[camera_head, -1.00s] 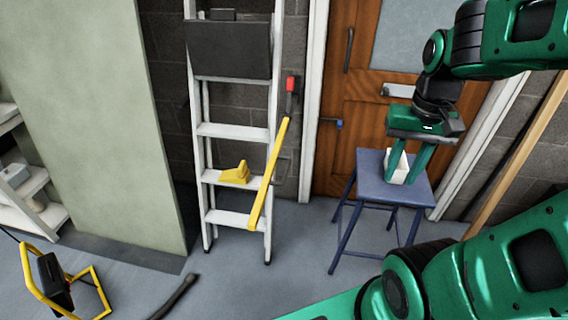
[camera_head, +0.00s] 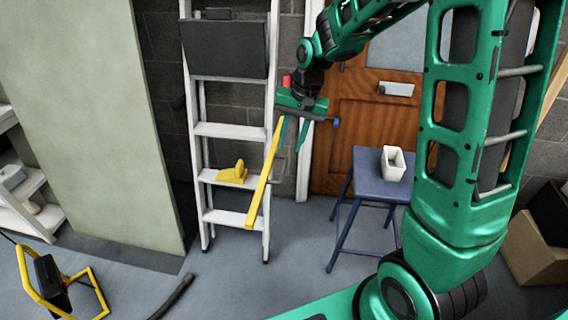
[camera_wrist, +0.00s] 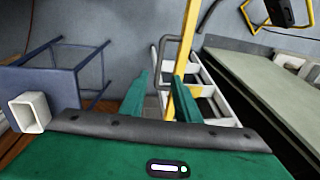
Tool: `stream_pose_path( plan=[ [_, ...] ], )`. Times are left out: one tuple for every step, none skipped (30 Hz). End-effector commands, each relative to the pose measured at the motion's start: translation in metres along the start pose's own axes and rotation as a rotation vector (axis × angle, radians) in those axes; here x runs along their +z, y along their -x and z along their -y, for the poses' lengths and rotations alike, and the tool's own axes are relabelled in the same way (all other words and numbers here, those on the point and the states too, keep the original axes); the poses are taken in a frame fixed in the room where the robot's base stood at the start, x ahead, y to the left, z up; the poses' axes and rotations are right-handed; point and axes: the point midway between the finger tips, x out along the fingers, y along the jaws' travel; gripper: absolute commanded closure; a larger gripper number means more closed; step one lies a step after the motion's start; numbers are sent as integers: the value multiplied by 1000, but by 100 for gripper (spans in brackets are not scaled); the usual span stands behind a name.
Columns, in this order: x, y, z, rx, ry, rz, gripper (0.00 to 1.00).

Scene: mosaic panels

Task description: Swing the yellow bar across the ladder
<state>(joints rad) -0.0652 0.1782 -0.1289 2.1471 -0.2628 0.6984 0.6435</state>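The yellow bar (camera_head: 262,182) hangs steeply tilted along the ladder's right rail, its lower end near the lowest step. The white ladder (camera_head: 231,130) stands against the block wall. My gripper (camera_head: 287,147) is at the bar's upper part, fingers pointing down and apart. In the wrist view the bar (camera_wrist: 190,35) passes by the right finger of my gripper (camera_wrist: 161,76). A grey loop handle (camera_wrist: 155,62) shows near the fingertips; whether it lies between them is unclear.
A blue stool (camera_head: 372,183) with a white container (camera_head: 397,165) stands to the right before the wooden door (camera_head: 345,120). A yellow-framed stand (camera_head: 85,285) and a dark hose (camera_head: 172,298) are on the floor. A pale panel (camera_head: 80,120) leans left.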

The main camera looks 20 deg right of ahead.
Motion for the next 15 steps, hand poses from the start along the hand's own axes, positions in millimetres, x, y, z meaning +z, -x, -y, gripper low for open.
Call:
stream_pose_path(
  plan=[
    [1,-9,-1,3,0,4,71],
    [2,-15,-1,3,0,5,71],
    [1,-22,-1,3,0,5,71],
    [1,-27,-1,3,0,5,71],
    [1,-33,-1,3,0,5,71],
    [1,-40,-1,3,0,4,71],
    [1,-45,-1,3,0,5,71],
    [1,-50,-1,3,0,4,71],
    [1,-57,-2,3,0,4,71],
    [1,-62,-2,3,-1,4,71],
    [1,-66,-2,4,0,4,71],
    [1,-71,-2,3,0,3,71],
    [1,-74,-1,3,0,2,71],
    [1,-78,-1,3,0,3,71],
    [1,-81,-1,3,0,3,71]
  ],
)
